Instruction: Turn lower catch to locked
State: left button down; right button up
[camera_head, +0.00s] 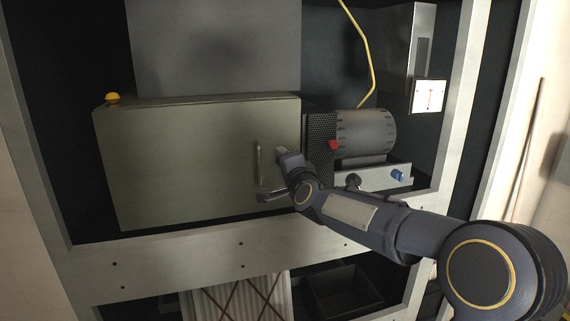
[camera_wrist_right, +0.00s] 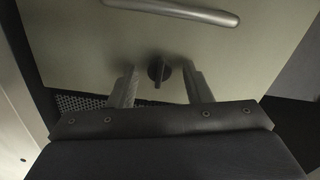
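The grey-green cabinet door (camera_head: 190,165) has a vertical bar handle (camera_head: 257,160) near its right edge. The handle also shows at the top of the right wrist view (camera_wrist_right: 185,9). One dark round catch (camera_wrist_right: 159,71) with a narrow tab is on the door. The tab points down in the wrist view, away from the handle. My right gripper (camera_head: 276,174) is open in front of the door. Its fingers (camera_wrist_right: 162,87) stand on either side of the catch, apart from it. My gripper hides the catch in the head view. I cannot tell whether it touches the door.
A blue knob (camera_head: 397,175) is below. A white rack rail (camera_head: 200,262) runs under the cabinet. A yellow cable (camera_head: 371,65) hangs above.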

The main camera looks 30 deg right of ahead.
jog(key=shift+s, duration=0.1)
jog(key=v, duration=0.7)
jog(key=shift+s, duration=0.3)
jog(key=shift+a, duration=0.1)
jog(key=s+a+f+n+g+y, duration=0.3)
jog(key=s+a+f+n+g, duration=0.15)
jog(key=s+f, duration=0.4)
jog(key=s+a+f+n+g+y, duration=0.25)
jog(key=s+a+f+n, duration=0.35)
jog(key=s, duration=0.5)
jog(key=s+a+f+n+g+y, duration=0.3)
jog(key=s+a+f+n+g, duration=0.25)
jog(key=s, duration=0.45)
notch_tip(320, 180, up, 25)
jog(key=p, duration=2.7)
jog(key=shift+s+d+f+t, duration=0.15)
jog(key=shift+s+d+t, duration=0.15)
jog(key=shift+t, duration=0.05)
